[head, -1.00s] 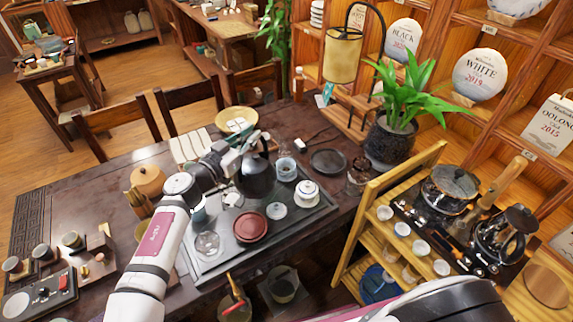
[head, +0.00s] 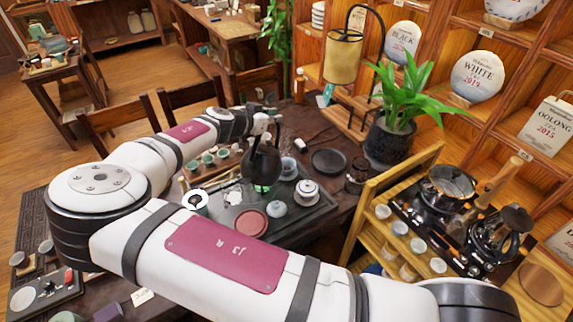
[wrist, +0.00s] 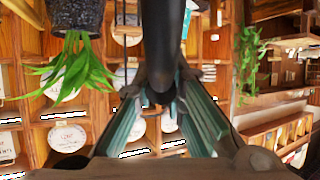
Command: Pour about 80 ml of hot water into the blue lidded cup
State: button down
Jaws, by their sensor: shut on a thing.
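My gripper (head: 262,124) is shut on the handle of a black kettle (head: 260,165). In the wrist view, the dark handle (wrist: 160,45) runs between the fingers of my gripper (wrist: 160,92). The kettle looks upright, above the left back part of the dark tea tray (head: 312,211); a gap beneath it is hard to judge. A white lidded cup with a bluish band (head: 307,191), the likeliest blue lidded cup, stands on the tray right of the kettle, apart from it. Its lid looks on. No water is visible.
A pale lidded pot (head: 277,209) and a red dish (head: 251,223) sit near the cup. A small bluish cup (head: 288,168) stands close right of the kettle. A dark round plate (head: 328,161) and potted plant (head: 390,140) lie beyond. My arm hides much of the table front.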

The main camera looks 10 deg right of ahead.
aim_at(253, 151)
jog(key=shift+w+d+g+y, duration=0.3)
jog(key=shift+w+d+y, duration=0.3)
jog(key=shift+w+d, duration=0.3)
jog(key=shift+w+d+f+g+y+b, duration=1.7)
jog(key=shift+w+d+f+b, duration=0.55)
jog(key=shift+d+b, duration=0.5)
jog(key=shift+s+a+r+t+h+p, duration=0.7)
jog(key=shift+s+a+p, duration=0.2)
jog(key=shift+a, duration=0.15)
jog(key=shift+s+a+r+t+h+p, duration=0.55)
jog(key=shift+s+a+r+h+p, duration=0.1)
jog(key=shift+s+a+p, duration=0.4)
jog(key=shift+s+a+r+t+h+p, duration=0.7)
jog(key=shift+s+a+p, duration=0.1)
jog(key=shift+a, duration=0.3)
jog(key=shift+s+a+r, duration=0.15)
jog(key=shift+s+a, duration=0.05)
